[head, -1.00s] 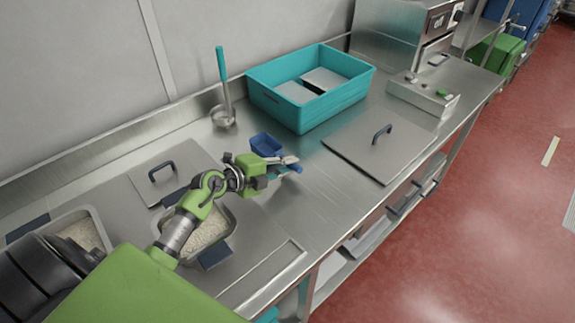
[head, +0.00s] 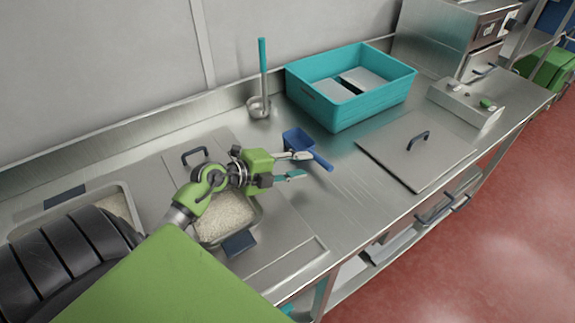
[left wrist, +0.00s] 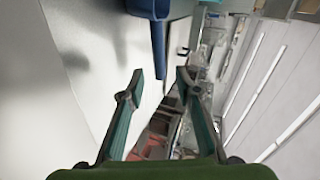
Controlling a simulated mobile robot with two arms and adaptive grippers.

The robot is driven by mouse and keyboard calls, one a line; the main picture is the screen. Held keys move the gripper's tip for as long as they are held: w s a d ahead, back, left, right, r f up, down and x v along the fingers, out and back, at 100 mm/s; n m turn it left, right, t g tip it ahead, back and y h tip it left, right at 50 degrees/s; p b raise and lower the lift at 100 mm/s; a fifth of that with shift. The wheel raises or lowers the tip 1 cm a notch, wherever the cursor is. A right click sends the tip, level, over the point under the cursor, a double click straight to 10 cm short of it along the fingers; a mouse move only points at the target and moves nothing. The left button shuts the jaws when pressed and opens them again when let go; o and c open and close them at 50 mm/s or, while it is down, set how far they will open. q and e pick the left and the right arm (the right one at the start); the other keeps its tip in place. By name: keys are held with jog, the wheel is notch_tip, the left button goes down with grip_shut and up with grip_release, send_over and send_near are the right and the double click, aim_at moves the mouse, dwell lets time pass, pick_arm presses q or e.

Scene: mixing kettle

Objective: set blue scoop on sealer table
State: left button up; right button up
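The blue scoop (head: 296,140) lies on the steel table (head: 335,200), in front of the teal tub, with its handle pointing toward the front right. It also shows at the top of the left wrist view (left wrist: 149,8), its handle reaching down to about fingertip level. My left gripper (head: 306,165) is open and empty, beside the scoop on its near left side. In the left wrist view the fingertips (left wrist: 159,74) are apart, with the handle's end appearing in the gap. I cannot tell its depth there. My right gripper is not in view.
A teal tub (head: 370,103) holds metal pieces. A ladle with a teal handle (head: 262,68) stands at the back wall. A lid (head: 418,153) and a control box (head: 466,101) lie to the right. Bins of grain (head: 228,218) are at the left.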

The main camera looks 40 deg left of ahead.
pick_arm(q)
jog(key=shift+b+v, duration=0.3)
jog(key=shift+v, duration=2)
